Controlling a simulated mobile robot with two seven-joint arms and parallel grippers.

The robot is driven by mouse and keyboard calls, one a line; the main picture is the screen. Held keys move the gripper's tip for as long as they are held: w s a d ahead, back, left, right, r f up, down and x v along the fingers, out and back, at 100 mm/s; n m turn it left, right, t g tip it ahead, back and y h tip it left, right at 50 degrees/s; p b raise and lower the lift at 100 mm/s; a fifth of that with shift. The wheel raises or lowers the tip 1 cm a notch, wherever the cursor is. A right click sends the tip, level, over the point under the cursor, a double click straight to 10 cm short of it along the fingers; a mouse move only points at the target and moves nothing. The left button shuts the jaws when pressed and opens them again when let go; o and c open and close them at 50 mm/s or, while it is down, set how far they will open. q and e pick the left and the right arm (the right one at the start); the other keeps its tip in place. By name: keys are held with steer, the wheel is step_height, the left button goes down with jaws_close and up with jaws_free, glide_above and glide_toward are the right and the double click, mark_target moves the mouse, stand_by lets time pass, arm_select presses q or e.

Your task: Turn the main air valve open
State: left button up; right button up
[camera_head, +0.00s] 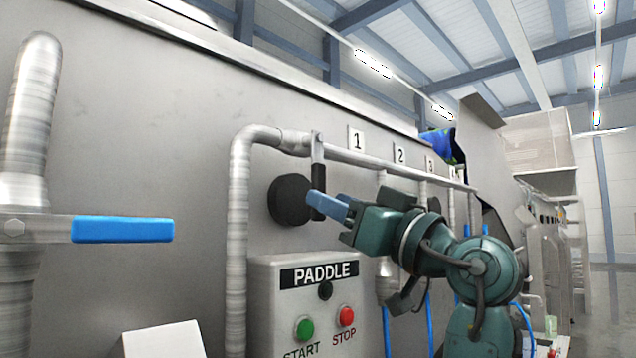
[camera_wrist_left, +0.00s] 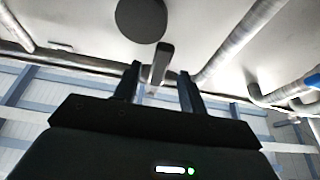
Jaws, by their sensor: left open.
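A lever valve with a black-gripped handle (camera_head: 318,178) hangs down from the pipe along the tank wall in the head view. I take it as the main air valve, though no label on it is readable. My left gripper (camera_head: 328,204) is open at the handle's lower end. In the left wrist view the handle (camera_wrist_left: 162,62) reaches toward the gap between the two fingers (camera_wrist_left: 160,84); whether they touch it I cannot tell. Another valve with a blue lever (camera_head: 122,229) lies sideways on a thick pipe at far left. My right gripper is not in view.
A round black disc (camera_head: 289,200) sits on the wall just behind the handle; it also shows in the wrist view (camera_wrist_left: 141,18). The PADDLE box (camera_head: 306,300) with green and red buttons is below. Numbered branch pipes (camera_head: 382,176) run down to the right.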

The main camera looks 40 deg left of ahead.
mark_target(318, 175)
arm_select(q)
steer(key=shift+p+x, duration=0.45)
steer(key=shift+x, duration=1.6)
steer(key=shift+c, duration=0.3)
jaws_close()
